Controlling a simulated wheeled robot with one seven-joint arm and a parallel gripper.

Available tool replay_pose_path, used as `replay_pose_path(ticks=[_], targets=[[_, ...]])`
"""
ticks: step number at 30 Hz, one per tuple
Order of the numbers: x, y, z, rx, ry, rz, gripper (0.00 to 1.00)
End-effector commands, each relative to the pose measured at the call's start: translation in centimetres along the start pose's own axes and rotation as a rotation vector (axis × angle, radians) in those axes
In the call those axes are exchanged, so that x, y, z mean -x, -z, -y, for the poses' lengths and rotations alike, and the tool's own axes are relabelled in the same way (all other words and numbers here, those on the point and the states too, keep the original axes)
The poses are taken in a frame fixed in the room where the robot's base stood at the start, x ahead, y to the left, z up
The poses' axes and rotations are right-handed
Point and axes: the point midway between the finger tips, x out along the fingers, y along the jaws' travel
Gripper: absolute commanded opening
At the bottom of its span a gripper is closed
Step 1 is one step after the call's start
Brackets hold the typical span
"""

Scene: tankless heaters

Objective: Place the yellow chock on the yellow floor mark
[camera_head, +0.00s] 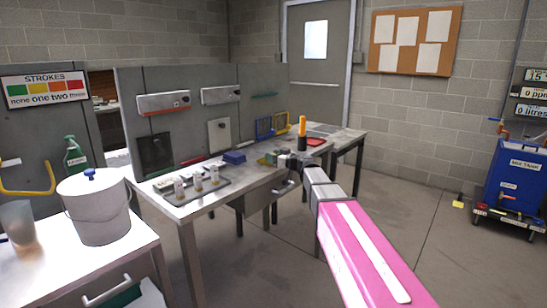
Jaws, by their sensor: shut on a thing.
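My gripper (278,160) is at the end of my outstretched arm, over the far workbench. It is small in view and seen from behind. It is shut on a small yellow and greenish piece at its tip, which looks like the yellow chock (264,161); the fingers partly hide it. A small yellow patch, the yellow floor mark (458,204), lies on the concrete floor at the right, left of the blue tank cart. My gripper is well to the left of this mark and higher.
The workbench (205,208) holds a tray of small parts (197,184), a blue box (234,157) and an orange-and-black upright tool (302,133). A white bucket (97,208) stands at the left. The blue tank cart (516,178) stands at the right. Open floor lies between.

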Motion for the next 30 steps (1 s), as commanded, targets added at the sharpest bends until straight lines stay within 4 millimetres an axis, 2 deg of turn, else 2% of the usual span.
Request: replay_pose_path(ticks=[1,2,3,4,15,20,30], targets=[[0.0,-0.1,0.0,-0.001,0.0,0.0,0.22],[0.0,-0.1,0.0,0.0,0.0,0.0,0.57],[0.0,-0.1,0.0,0.0,0.0,0.0,0.7],[0.0,-0.1,0.0,0.0,0.0,0.0,0.73],[0.2,0.2,0.0,0.0,0.0,0.0,0.73],[2.7,0.2,0.2,0.0,-0.002,0.0,0.73],[9.3,0.2,0.2,0.0,-0.002,0.0,0.73]])
